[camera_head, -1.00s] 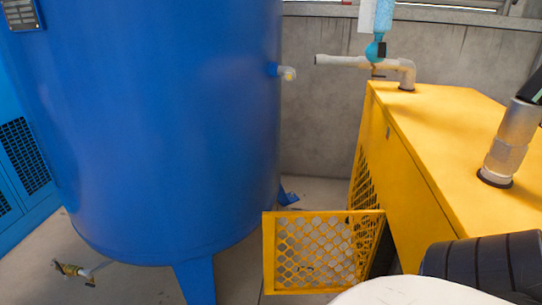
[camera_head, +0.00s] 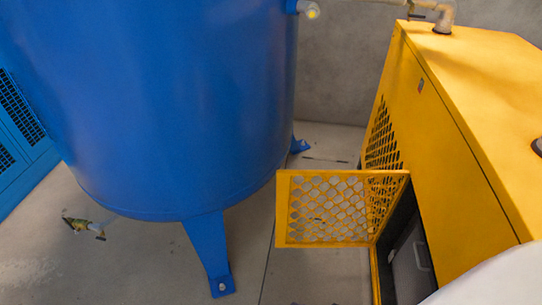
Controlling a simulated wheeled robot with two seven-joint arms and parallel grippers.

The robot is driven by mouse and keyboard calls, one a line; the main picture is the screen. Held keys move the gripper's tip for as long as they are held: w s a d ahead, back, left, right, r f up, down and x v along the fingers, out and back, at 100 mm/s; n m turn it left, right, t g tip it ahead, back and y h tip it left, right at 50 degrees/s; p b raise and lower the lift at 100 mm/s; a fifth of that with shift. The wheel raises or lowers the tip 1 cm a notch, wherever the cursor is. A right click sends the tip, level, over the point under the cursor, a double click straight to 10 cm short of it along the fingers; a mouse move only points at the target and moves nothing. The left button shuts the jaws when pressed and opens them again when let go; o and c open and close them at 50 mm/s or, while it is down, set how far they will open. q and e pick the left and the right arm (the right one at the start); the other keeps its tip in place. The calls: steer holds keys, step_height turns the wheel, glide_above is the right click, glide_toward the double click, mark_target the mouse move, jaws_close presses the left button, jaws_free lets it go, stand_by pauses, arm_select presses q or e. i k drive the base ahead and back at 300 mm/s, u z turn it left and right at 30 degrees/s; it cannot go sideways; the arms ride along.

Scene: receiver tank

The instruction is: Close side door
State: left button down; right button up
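The side door (camera_head: 329,242) is a yellow framed mesh panel at the lower middle. It stands open, swung out to the left from the side of the yellow cabinet (camera_head: 470,85). Its right edge meets the cabinet, and a dark opening (camera_head: 402,250) with a grey inner part shows below and right of it. Neither of my grippers is in view.
A large blue tank (camera_head: 170,100) stands left of the door, with a blue leg (camera_head: 208,250) close to it. A brass valve (camera_head: 82,226) sticks out low at the left. Grey floor (camera_head: 310,278) is clear in front of the door. A blue cabinet (camera_head: 22,150) stands at the far left.

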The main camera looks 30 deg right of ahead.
mark_target(286, 185)
steer(key=i, duration=0.7)
steer(key=z, duration=1.75)
steer(key=i, duration=0.5)
